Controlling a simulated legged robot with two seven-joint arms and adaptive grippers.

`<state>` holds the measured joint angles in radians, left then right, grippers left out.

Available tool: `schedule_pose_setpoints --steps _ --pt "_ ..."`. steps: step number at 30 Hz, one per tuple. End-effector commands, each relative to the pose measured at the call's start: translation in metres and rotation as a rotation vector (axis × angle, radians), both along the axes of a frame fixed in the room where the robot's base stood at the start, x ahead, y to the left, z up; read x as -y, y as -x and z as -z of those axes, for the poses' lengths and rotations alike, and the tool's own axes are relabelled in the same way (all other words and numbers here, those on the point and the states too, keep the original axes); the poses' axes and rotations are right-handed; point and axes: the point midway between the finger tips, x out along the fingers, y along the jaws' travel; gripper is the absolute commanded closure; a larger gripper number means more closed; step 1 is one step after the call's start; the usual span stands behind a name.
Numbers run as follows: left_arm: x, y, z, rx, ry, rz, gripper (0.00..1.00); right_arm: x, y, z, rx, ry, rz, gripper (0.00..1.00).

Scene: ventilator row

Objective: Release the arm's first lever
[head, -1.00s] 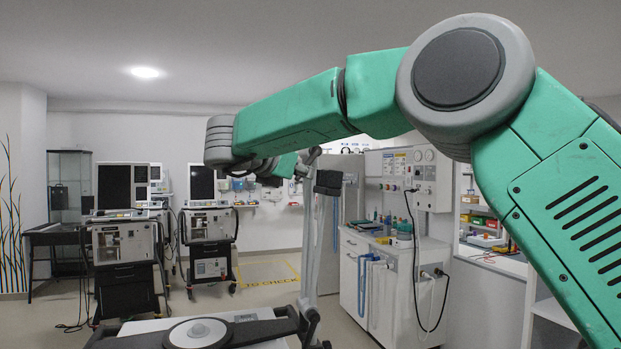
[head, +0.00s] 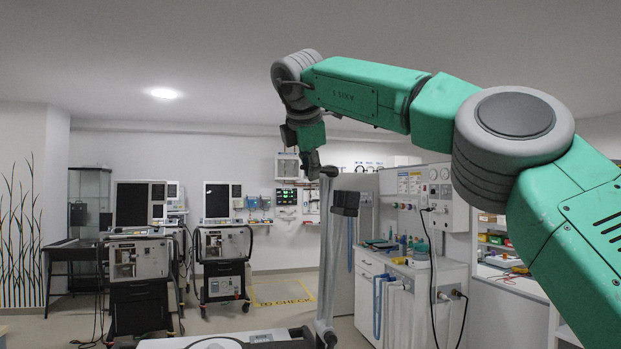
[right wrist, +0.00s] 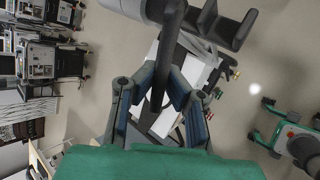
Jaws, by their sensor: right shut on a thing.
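My right arm comes in from the right in the head view and bends down to its gripper (head: 312,162). The gripper is at the top end of a grey upright arm (head: 327,255). In the right wrist view my right gripper (right wrist: 162,82) has its blue-padded fingers on both sides of a dark bar-like lever (right wrist: 168,45) and is shut on it. The lever's joint lies under a grey round part (right wrist: 142,6). In the head view the lever is mostly hidden by the gripper. A black block (head: 345,202) sits beside the upright arm. My left gripper is not in view.
Ventilators on carts (head: 135,262) stand at the back left, with a second one (head: 222,250) beside them. A white cabinet (head: 368,275) with bottles stands right of the upright arm. A floor area marked in yellow (head: 282,297) is clear.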

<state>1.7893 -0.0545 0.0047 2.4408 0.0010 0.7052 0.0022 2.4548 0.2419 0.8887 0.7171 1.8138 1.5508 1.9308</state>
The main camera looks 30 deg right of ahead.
Motion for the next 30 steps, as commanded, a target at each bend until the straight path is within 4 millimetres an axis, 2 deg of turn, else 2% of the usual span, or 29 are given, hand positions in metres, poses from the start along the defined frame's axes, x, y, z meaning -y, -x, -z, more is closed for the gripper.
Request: schedule_pose_setpoints --steps 6,13,30 --pt "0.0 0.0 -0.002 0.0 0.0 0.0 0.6 0.003 0.0 -0.01 0.042 -0.167 0.002 1.0" --pt "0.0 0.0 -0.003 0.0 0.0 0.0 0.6 0.005 0.0 -0.016 0.072 -0.286 0.003 1.0" --pt "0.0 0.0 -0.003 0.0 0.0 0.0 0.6 0.006 0.001 -0.021 0.093 -0.357 0.003 1.0"
